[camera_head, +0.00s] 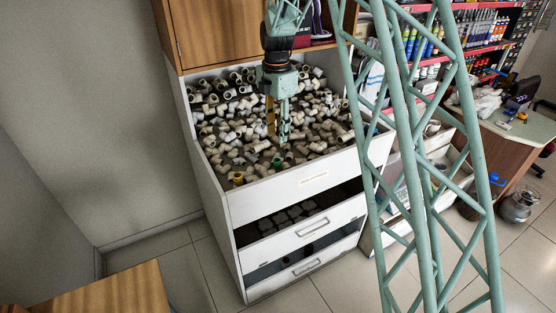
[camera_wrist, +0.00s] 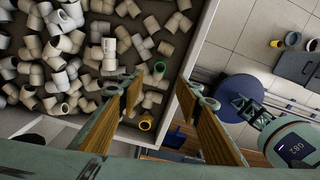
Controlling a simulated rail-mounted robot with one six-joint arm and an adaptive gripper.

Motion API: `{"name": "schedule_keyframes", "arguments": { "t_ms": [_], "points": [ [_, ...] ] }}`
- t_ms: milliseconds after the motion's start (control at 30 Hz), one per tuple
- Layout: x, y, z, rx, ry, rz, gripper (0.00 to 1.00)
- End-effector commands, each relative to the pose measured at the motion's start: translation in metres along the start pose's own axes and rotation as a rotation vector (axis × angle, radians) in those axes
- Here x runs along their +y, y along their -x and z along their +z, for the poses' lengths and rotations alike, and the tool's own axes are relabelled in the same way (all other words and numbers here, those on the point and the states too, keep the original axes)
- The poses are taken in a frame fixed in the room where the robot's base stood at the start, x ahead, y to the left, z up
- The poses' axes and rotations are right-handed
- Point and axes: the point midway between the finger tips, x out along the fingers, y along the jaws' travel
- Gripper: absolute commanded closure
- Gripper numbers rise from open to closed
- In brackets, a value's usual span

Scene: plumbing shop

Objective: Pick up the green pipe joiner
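The green pipe joiner (camera_head: 277,162) lies among pale and grey joiners near the front of the open top drawer (camera_head: 310,185) in the head view. My gripper (camera_head: 278,137) points down over the drawer, just above and behind the green joiner in the picture. In the wrist view my gripper's wooden-faced fingers (camera_wrist: 163,92) stand apart with nothing held between them. A yellowish ring-shaped joiner (camera_wrist: 146,122) shows near the drawer corner there.
A yellowish joiner (camera_head: 238,178) lies near the drawer's front left corner. The drawer walls rise around the pile. A lower drawer (camera_head: 300,228) stands partly open. A wooden cabinet (camera_head: 222,32) overhangs the back left. Tiled floor is clear in front.

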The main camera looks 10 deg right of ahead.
Motion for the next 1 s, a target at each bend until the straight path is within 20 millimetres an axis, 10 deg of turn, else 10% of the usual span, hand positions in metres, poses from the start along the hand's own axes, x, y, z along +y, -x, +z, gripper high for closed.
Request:
{"name": "schedule_keyframes", "arguments": {
  "t_ms": [567,1000],
  "points": [
    [0.001,-0.008,0.0,0.001,0.005,-0.002,0.68],
    [0.0,-0.059,0.0,0.001,0.005,-0.002,0.68]
  ]
}}
